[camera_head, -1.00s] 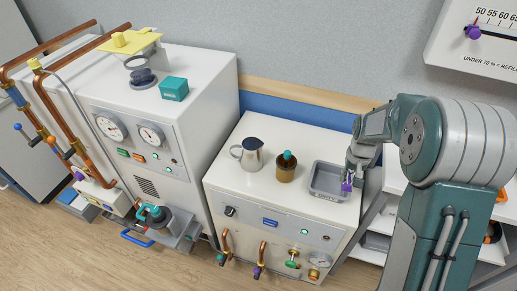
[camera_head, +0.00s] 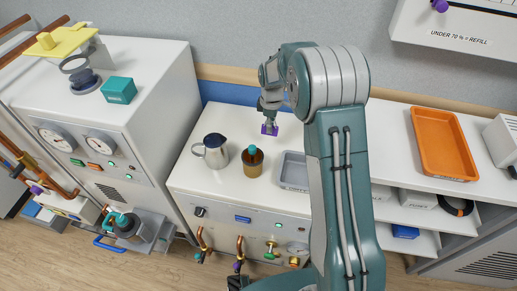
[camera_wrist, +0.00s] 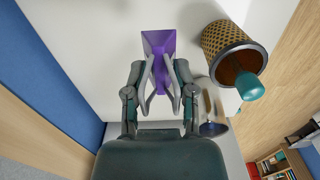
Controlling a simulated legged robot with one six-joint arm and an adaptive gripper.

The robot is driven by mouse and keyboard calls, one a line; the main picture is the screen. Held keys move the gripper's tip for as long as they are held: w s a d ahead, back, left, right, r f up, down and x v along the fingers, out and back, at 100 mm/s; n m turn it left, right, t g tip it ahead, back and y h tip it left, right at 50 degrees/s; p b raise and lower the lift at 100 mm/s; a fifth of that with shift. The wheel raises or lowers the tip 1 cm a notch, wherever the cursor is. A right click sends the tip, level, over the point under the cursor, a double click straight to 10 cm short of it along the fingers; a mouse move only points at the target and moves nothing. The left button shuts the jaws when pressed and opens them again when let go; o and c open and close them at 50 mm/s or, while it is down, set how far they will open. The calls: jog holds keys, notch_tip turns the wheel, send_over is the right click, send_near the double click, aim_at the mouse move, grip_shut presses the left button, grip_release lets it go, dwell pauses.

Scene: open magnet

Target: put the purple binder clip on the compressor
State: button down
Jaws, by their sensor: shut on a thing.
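My gripper (camera_head: 270,121) is shut on the purple binder clip (camera_head: 270,129). In the wrist view the clip (camera_wrist: 158,43) sits between the two finger ends of my gripper (camera_wrist: 161,85). The clip is held above the back part of the low white cabinet (camera_head: 215,190), behind the brown pot. A taller white cabinet (camera_head: 160,140) with two round gauges stands to the left. No label shows which cabinet is the compressor.
On the low cabinet stand a metal jug (camera_head: 212,152), a brown pot with a teal knob (camera_head: 252,162) and a grey tray (camera_head: 292,170). A teal box (camera_head: 119,90) is on the tall cabinet. An orange tray (camera_head: 443,143) lies on the right shelf.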

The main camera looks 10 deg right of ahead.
aim_at(269, 150)
notch_tip(269, 150, down, 10)
jog(key=shift+w+d, duration=0.1)
dwell(0.4)
jog(key=shift+f, duration=0.1)
jog(key=shift+c, duration=2.2)
grip_release()
